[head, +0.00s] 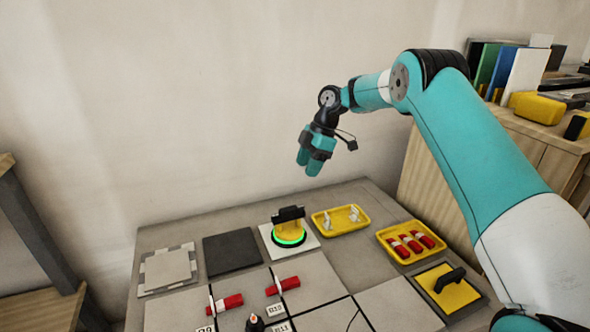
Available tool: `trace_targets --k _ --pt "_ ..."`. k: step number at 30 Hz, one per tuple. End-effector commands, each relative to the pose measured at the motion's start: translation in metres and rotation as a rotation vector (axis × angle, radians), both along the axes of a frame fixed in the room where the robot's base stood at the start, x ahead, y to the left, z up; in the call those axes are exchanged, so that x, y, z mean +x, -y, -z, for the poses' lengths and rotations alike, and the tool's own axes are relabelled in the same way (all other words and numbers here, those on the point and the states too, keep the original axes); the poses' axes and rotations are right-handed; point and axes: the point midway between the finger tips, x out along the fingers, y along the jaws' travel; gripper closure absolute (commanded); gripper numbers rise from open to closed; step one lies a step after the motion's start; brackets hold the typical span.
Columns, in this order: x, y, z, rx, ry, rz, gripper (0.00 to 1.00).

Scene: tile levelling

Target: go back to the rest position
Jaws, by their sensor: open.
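My gripper (309,168) hangs in the air above the far part of the tiled table (215,232), fingers pointing down. It is open and nothing shows between its fingers. Below it, a yellow device with a black handle and a glowing green ring (289,232) stands on a light tile. Two red pieces (229,302) lie on the tiles near the middle, beside thin upright clips. My arm reaches in from the right, raised above the table.
A yellow tray with white pieces (326,231) and a yellow tray with red pieces (385,247) sit at the right. A yellow pad with a black handle (455,293) lies nearer. A dark tile (231,253) lies left. A wooden cabinet (437,195) stands behind right.

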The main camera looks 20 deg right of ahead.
Motion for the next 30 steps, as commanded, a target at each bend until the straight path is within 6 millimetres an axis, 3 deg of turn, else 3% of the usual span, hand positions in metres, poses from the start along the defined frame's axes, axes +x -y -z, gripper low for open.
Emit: trace_targets --k 7,11,14,17,21,24,30 --pt "-0.004 -0.006 -0.011 0.000 -0.006 0.016 0.47" --pt "-0.027 -0.036 -0.045 0.003 -0.038 0.092 0.47" --pt "-0.064 -0.070 -0.080 0.004 -0.084 0.199 0.47" --pt "-0.114 -0.102 -0.110 0.002 -0.136 0.320 0.47" --pt "-0.195 -0.135 -0.137 -0.003 -0.203 0.485 0.47" --pt "-0.252 -0.147 -0.144 -0.008 -0.245 0.593 0.47" --pt "-0.341 -0.153 -0.140 -0.016 -0.305 0.757 0.47"
